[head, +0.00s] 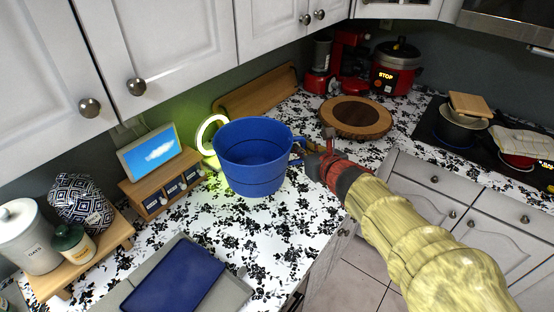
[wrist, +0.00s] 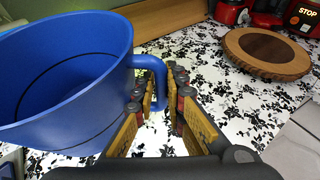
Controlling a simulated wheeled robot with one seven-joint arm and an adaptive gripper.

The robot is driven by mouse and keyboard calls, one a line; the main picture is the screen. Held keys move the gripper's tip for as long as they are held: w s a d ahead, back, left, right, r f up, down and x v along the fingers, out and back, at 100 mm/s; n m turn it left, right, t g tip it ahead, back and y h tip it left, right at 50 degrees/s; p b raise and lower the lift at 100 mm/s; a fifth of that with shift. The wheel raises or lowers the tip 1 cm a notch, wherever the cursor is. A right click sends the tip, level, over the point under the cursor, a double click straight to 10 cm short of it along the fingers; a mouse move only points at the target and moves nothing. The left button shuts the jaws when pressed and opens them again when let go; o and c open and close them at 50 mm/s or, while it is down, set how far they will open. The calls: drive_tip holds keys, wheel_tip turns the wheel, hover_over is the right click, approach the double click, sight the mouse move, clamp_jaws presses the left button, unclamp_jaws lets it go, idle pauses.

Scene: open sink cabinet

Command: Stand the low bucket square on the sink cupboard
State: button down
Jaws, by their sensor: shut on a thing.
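The low blue bucket (head: 252,155) is in the middle of the head view, over the black-and-white patterned countertop (head: 270,225). Its open top faces up and its inside looks empty. In the wrist view the bucket (wrist: 60,80) fills the left side. My gripper (head: 312,160) is at the bucket's right side. Its fingers (wrist: 160,95) are shut on the bucket's side handle (wrist: 150,64). The bucket looks close to upright. I cannot tell whether its base touches the countertop.
A lit ring lamp (head: 210,135) and a small drawer box with a screen (head: 165,185) stand left of the bucket. A round wooden board (head: 355,117) lies to the right. A dark blue flat thing (head: 178,275) lies in front. Patterned counter between is clear.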

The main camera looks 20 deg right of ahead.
drive_tip(key=w+d+f+b, duration=0.5)
drive_tip(key=w+f, duration=0.6)
drive_tip(key=f, duration=0.1)
drive_tip(key=shift+d+f+b, duration=0.2)
drive_tip(key=shift+b, duration=0.1)
drive_tip(key=shift+w+f, duration=0.1)
drive_tip(key=shift+f, duration=0.05)
drive_tip(key=c, duration=1.8)
unclamp_jaws()
drive_tip(key=shift+c, duration=0.2)
